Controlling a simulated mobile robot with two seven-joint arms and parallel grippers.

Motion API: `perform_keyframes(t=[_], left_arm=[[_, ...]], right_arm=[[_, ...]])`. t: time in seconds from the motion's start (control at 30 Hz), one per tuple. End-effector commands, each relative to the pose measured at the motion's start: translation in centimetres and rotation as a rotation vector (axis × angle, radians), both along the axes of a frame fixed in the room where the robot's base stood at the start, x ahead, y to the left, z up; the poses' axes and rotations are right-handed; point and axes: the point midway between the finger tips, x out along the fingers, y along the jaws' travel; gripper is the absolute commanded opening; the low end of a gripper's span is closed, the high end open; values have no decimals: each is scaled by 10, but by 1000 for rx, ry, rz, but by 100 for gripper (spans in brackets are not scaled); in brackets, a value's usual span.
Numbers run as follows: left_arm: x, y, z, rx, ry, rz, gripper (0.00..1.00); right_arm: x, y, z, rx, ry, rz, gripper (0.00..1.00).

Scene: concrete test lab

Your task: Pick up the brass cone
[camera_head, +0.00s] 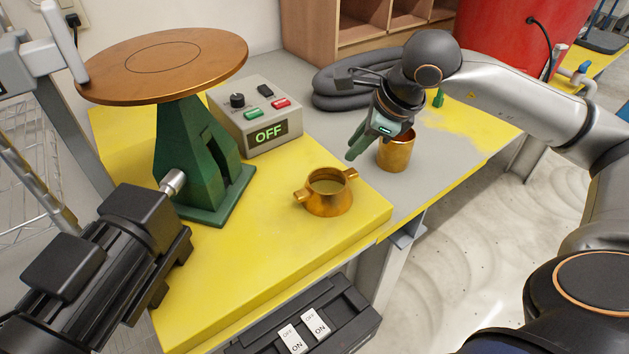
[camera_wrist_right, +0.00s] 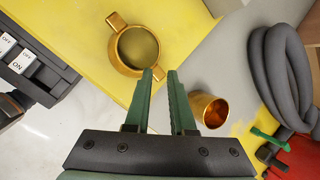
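The brass cone (camera_head: 330,199) stands on the yellow part of the table, wide end down, with an open round top and two side lugs. It also shows at the upper middle of the right wrist view (camera_wrist_right: 134,49). My right gripper (camera_head: 354,153) is above the table, behind and slightly right of the cone in the head view. Its two green fingers (camera_wrist_right: 161,75) are apart with a narrow empty gap, pointing toward the cone's side in the wrist view. They do not hold it. I cannot make out my left gripper.
A brass cup (camera_head: 394,155) stands close to the right gripper. A green pedestal (camera_head: 190,160) with a round copper-coloured top, a control box (camera_head: 262,112) reading OFF and a coiled grey hose (camera_head: 338,92) stand behind. Bare yellow surface lies in front of the cone.

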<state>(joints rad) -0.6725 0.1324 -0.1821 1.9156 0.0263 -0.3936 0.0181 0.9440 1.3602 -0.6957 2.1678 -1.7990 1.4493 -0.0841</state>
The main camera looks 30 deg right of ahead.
Motion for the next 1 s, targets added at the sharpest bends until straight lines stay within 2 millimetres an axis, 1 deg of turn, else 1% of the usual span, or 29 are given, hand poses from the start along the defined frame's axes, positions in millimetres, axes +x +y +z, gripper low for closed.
perform_keyframes(t=[0.03,0.2,0.3,0.53,0.67,0.8,0.9,1.0], left_arm=[[-2,0,-1,-1,4,0,50],[-5,-1,-1,-1,10,-1,50],[-5,-1,0,-1,11,-1,50],[-5,-1,3,-2,12,-2,50],[-5,-1,8,-2,12,-2,50],[-5,-1,9,-1,11,-1,50],[-5,-1,9,-1,10,-1,50],[-5,-1,9,-1,10,-1,50]], right_arm=[[3,1,-9,2,6,2,23],[18,4,-37,2,5,3,23],[25,5,-49,3,4,2,23],[33,7,-64,3,4,3,23],[43,10,-81,3,5,2,23],[52,11,-97,3,2,2,23],[54,11,-102,1,2,3,23],[54,11,-102,1,2,3,23]])
